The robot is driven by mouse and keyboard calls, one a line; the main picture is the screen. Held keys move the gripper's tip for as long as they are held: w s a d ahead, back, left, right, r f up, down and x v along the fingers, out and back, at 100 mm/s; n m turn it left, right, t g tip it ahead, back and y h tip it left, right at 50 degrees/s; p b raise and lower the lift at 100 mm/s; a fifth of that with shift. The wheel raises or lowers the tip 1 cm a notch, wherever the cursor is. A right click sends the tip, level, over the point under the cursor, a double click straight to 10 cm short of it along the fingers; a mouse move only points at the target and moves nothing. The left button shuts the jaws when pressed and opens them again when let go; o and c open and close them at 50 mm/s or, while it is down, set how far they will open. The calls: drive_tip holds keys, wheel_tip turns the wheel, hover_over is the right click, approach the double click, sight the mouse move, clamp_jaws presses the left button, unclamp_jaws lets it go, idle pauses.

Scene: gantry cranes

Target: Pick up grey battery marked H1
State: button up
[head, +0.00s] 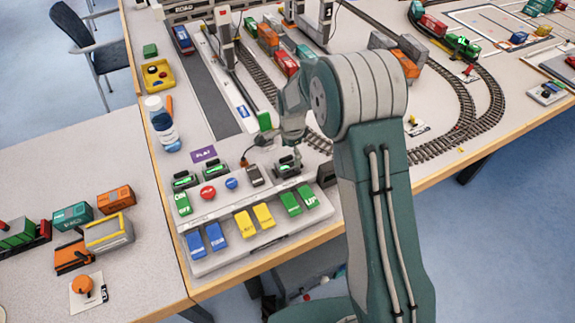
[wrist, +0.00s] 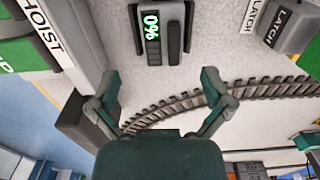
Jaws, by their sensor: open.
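My gripper (wrist: 160,78) is open and empty in the wrist view, its two fingers spread wide apart. Ahead of it is a small dark grey dock (wrist: 153,30) with a green "0%" display and a dark bar-shaped piece (wrist: 175,38) beside the display. No H1 mark is readable, so I cannot tell whether that piece is the battery. In the head view my gripper (head: 290,140) hangs just above this dock (head: 287,168) at the right of the control panel, partly hiding it.
The control panel holds blue, yellow and green rockers (head: 300,202), a red button (head: 208,192) and a dark latch switch (head: 254,175), also in the wrist view (wrist: 290,30). Two similar docks (head: 185,180) sit left. Curved track (wrist: 180,105) runs close by.

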sight(287, 163)
drive_tip(key=f, duration=0.2)
drive_tip(key=a+f, duration=0.1)
drive_tip(key=f, duration=0.1)
drive_tip(key=shift+f, duration=0.35)
drive_tip(key=shift+a, duration=0.4)
drive_tip(key=shift+d, duration=0.6)
drive_tip(key=c, duration=1.3)
drive_tip(key=shift+c, duration=0.2)
drive_tip(key=shift+a, duration=0.25)
